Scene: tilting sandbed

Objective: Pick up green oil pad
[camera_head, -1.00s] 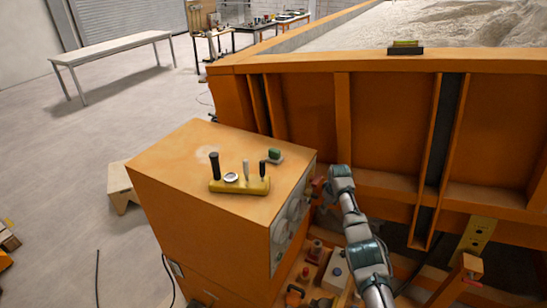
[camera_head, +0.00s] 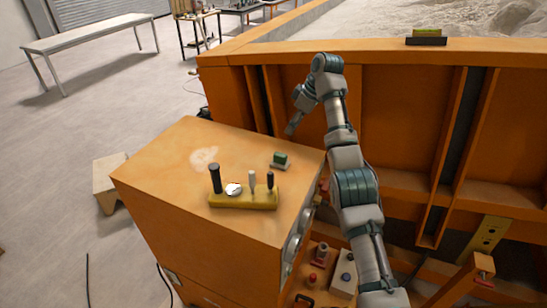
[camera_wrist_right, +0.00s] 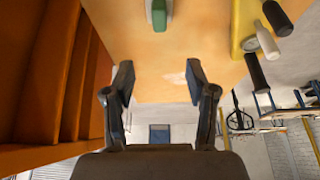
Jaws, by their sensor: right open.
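The green oil pad (camera_head: 281,159) is a small green block on a grey base. It lies near the back right edge of the orange cabinet top (camera_head: 165,150). It also shows at the top edge of the right wrist view (camera_wrist_right: 161,14), partly cut off. My right gripper (camera_head: 290,130) hangs above and behind the pad in the head view, apart from it. In the right wrist view its two fingers (camera_wrist_right: 159,80) are spread with nothing between them, and the pad lies beyond the fingertips. My left gripper is in neither view.
A yellow holder (camera_head: 240,199) with upright dark and light tools stands in front of the pad. The orange sandbed wall (camera_head: 400,115) rises behind and right of the cabinet, with a small level (camera_head: 427,37) on its rim. The cabinet's left top is clear.

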